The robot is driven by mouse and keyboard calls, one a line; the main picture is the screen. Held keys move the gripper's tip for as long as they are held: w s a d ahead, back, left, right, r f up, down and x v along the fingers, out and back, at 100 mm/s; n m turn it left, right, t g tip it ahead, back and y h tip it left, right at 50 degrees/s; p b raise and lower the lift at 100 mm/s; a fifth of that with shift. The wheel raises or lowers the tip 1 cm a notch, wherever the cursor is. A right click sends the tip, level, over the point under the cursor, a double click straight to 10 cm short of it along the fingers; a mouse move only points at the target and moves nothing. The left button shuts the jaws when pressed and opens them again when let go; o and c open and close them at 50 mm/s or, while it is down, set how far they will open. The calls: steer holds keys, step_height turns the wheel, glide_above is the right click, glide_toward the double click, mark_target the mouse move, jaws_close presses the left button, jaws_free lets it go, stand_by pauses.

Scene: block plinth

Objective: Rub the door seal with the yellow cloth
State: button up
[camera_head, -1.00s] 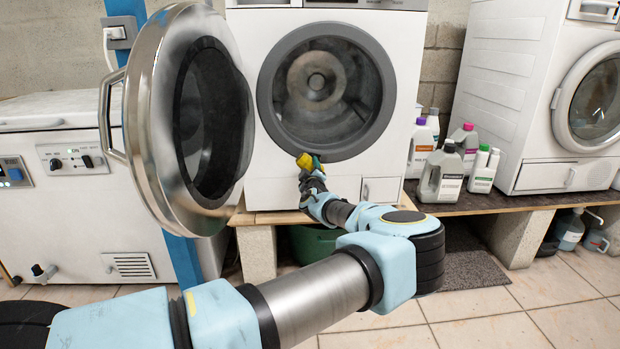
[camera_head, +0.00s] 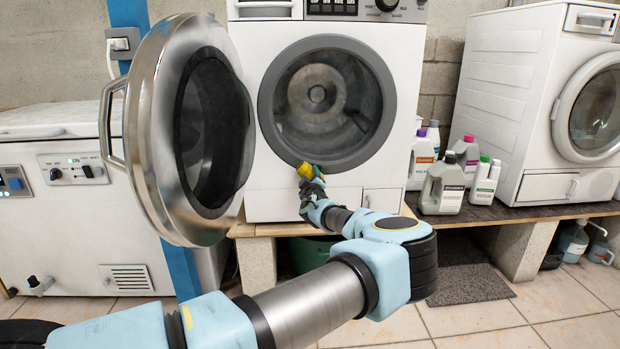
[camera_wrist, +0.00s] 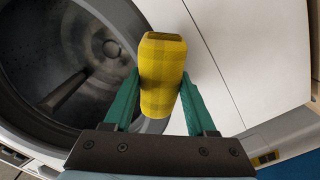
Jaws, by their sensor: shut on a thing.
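The yellow cloth (camera_wrist: 163,75) is a checked, folded pad with a dark slot at its top end. My gripper (camera_wrist: 160,100) is shut on it, with a green finger on each side. In the head view the cloth (camera_head: 305,169) is at the lower rim of the washer's round opening, and my gripper (camera_head: 314,176) is just below it. The grey door seal (camera_head: 350,160) rings the dark drum. The cloth overlaps the seal's lower edge in the picture; I cannot tell whether it touches. The metal round door (camera_head: 150,130) stands wide open on the left.
Several detergent bottles (camera_head: 443,185) stand on the wooden shelf (camera_head: 480,212) to the right of the washer. A second white machine (camera_head: 500,100) stands farther right. A white chest unit (camera_head: 60,220) is at the left. The open door is close to my arm's left side.

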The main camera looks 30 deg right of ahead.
mark_target(329, 168)
steer(key=shift+x, duration=0.9)
steer(key=shift+d, duration=0.1)
steer(key=shift+s+d+b, duration=0.4)
steer(key=shift+d+b, duration=0.1)
steer(key=shift+d, duration=0.2)
steer(key=shift+s+d+b, duration=0.4)
steer(key=shift+d+b, duration=0.05)
steer(key=shift+d, duration=0.25)
steer(key=shift+s+d+f+b, duration=0.1)
steer(key=shift+s+d+b, duration=0.1)
steer(key=shift+d+b, duration=0.4)
steer(key=shift+s+d+f+b, duration=0.1)
steer(key=shift+s+d+b, duration=0.1)
steer(key=shift+d+b, duration=0.35)
steer(key=shift+s+d+r+b, duration=0.2)
steer(key=shift+d+b, duration=0.1)
steer(key=shift+d, duration=0.1)
steer(key=shift+d+r, duration=0.1)
steer(key=shift+d, duration=0.05)
steer(key=shift+s+p, duration=0.1)
steer(key=shift+p, duration=0.4)
